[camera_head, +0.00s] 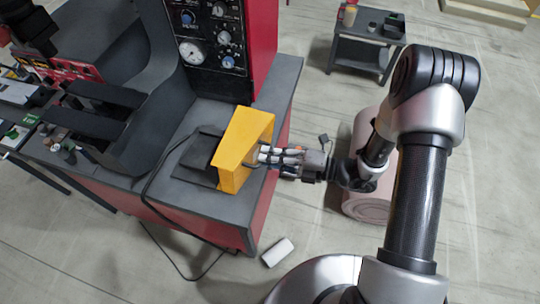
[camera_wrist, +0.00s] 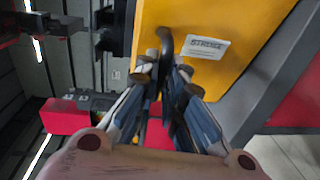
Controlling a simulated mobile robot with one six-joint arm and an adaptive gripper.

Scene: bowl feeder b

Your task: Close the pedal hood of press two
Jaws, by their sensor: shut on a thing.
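The yellow pedal hood (camera_head: 240,148) stands on the dark top of the red press base, beside and over a black flat pedal plate (camera_head: 203,158). It appears raised and tilted, with its open side toward the plate. In the wrist view the yellow hood (camera_wrist: 200,70) fills the upper middle and carries a white label (camera_wrist: 208,47). A dark curved handle (camera_wrist: 166,44) sticks out from it. My gripper (camera_head: 262,155) reaches the hood from the right. In the wrist view my gripper's fingers (camera_wrist: 168,85) are closed around the handle.
The press panel (camera_head: 210,30) with gauges and knobs rises behind the hood. A black cable (camera_head: 150,190) loops off the front of the base. A small side table (camera_head: 362,40) stands at the back. A white block (camera_head: 278,252) lies on the floor.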

